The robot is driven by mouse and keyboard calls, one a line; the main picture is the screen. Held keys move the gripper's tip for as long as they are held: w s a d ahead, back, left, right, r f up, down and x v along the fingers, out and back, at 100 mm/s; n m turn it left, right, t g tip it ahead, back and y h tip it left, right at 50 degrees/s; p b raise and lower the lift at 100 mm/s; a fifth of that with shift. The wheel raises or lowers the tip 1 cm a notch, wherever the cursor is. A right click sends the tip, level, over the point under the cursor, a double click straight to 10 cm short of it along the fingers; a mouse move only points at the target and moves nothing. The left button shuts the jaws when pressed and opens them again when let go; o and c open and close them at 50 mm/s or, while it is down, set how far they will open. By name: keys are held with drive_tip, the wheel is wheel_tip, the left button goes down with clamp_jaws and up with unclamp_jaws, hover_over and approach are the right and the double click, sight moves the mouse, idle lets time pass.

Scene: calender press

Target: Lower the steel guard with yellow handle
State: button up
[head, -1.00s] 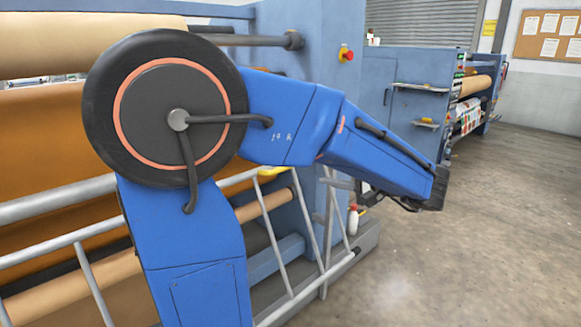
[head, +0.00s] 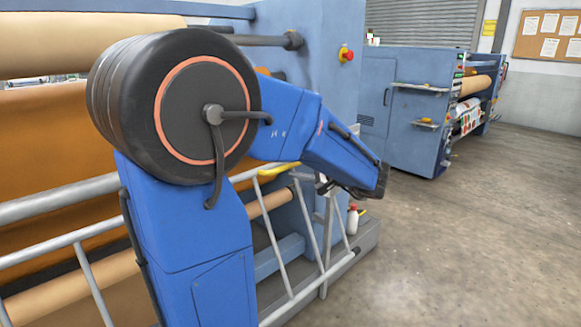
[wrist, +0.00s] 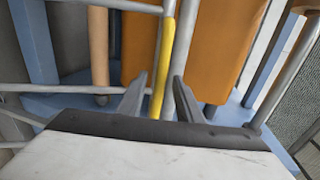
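The steel guard (head: 60,241) is a frame of grey tubes along the front of the press, low in the head view. Its yellow handle (head: 278,170) shows just right of my arm, partly hidden by it. In the wrist view the yellow handle (wrist: 164,55) runs upright down the middle, beside grey tubes. My gripper (wrist: 160,78) is open, with its two dark fingers to the left and right of the handle in the picture. I cannot tell whether the handle is within finger depth. No contact is visible. In the head view my arm hides most of the gripper.
The blue press frame (head: 305,60) with a red stop button (head: 346,55) stands behind the guard. Brown rolls (head: 60,48) lie at left. A white bottle (head: 352,220) stands by the frame's foot. A second blue machine (head: 405,130) stands further back. The floor at right is clear.

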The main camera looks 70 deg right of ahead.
drive_tip(key=shift+x, duration=1.25)
drive_tip(key=shift+c, duration=0.6)
clamp_jaws()
drive_tip(key=shift+f, duration=0.15)
